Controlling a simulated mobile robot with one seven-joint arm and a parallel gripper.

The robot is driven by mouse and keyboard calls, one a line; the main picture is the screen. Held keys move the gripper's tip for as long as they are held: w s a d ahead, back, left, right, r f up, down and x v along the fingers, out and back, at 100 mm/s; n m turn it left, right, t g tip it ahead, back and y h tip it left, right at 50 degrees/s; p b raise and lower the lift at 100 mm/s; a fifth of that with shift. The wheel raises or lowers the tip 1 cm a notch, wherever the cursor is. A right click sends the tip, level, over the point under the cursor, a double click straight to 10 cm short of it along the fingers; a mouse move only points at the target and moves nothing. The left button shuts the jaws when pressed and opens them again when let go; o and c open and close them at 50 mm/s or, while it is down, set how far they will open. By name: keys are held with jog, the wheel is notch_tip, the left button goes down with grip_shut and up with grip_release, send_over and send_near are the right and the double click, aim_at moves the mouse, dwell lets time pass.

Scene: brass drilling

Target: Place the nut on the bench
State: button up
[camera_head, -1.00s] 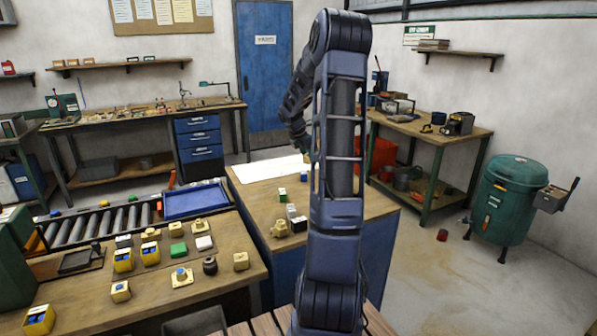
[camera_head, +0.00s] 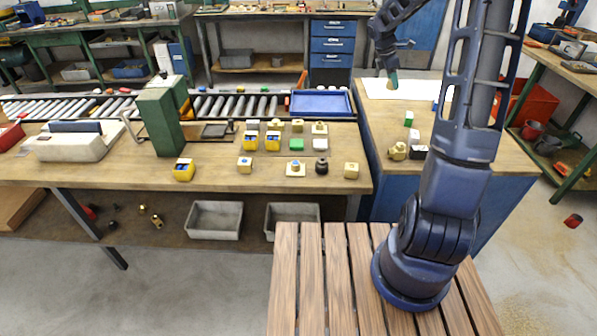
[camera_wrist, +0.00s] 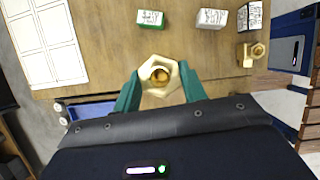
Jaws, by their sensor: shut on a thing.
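In the wrist view a pale brass hex nut (camera_wrist: 147,68) with a round threaded hole is between the two green fingers of my gripper (camera_wrist: 160,90). The fingers are shut on its sides. Beneath it is the wooden top of a bench (camera_wrist: 100,50); I cannot tell whether the nut touches it. In the head view my gripper (camera_head: 392,80) is small and far off, over the white-sheet end of the blue-sided bench (camera_head: 376,112). The nut is too small to make out clearly there.
A white gridded sheet (camera_wrist: 42,40) lies left in the wrist view. A green-and-white block (camera_wrist: 150,18), two whitish blocks (camera_wrist: 212,17) and a brass fitting (camera_wrist: 243,54) stand nearby. A blue tray (camera_head: 320,103) and a front bench (camera_head: 225,175) with several parts are left.

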jog(key=s+a+f, duration=0.2)
jog(key=a, duration=1.3)
jog(key=s+a+f, duration=0.1)
jog(key=s+a, duration=0.5)
jog(key=a, duration=0.5)
jog(key=s+a+f, duration=0.1)
jog(key=s+a, duration=0.5)
jog(key=a, duration=0.4)
jog(key=s+a+f, duration=0.2)
jog(key=s+a, duration=0.4)
jog(key=a, duration=0.5)
jog(key=shift+m, duration=0.4)
notch_tip(320, 180, down, 19)
jog(key=shift+s+f, duration=0.1)
jog(key=shift+s, duration=0.05)
jog(key=o, duration=0.8)
jog(key=shift+f, duration=0.15)
jog(key=o, duration=0.4)
jog(key=shift+o, duration=0.2)
